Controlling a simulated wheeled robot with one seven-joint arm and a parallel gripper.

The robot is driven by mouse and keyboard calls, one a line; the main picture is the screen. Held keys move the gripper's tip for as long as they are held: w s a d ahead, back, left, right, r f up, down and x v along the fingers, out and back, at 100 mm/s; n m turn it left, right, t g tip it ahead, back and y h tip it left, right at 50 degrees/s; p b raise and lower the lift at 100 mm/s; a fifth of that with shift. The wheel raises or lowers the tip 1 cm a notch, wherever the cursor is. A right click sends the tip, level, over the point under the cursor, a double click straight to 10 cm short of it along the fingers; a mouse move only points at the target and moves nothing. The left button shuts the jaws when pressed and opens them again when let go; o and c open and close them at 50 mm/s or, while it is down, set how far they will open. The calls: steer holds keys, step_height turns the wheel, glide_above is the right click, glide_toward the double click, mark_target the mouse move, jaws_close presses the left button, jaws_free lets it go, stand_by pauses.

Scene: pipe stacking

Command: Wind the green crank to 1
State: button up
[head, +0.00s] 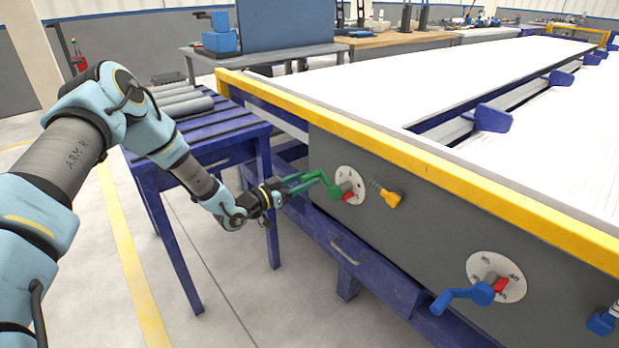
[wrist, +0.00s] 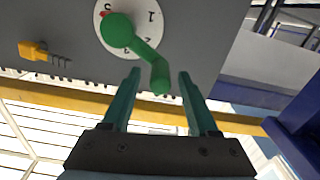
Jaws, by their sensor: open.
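The green crank (head: 333,188) sits on a round white dial (head: 357,183) on the bench's grey side panel. In the wrist view, the crank (wrist: 118,28) has its arm slanting down-right to a handle (wrist: 160,80). A red pointer (wrist: 103,14) shows at the dial's upper left, by a partly hidden number; a 1 is at the dial's upper right. My gripper (head: 302,182) is at the crank's handle in the head view. In the wrist view, my gripper (wrist: 160,72) is open, one green finger on each side of the handle, with gaps showing.
A yellow knob on a spring (head: 385,194) is right of the dial. A blue crank (head: 470,295) with its own dial (head: 513,267) is further right. The bench's yellow rail (head: 420,160) runs above. A blue slatted table (head: 205,132) with grey pipes stands behind my arm.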

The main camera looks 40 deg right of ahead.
steer(key=shift+d, duration=1.05)
jaws_close()
stand_by(0.7)
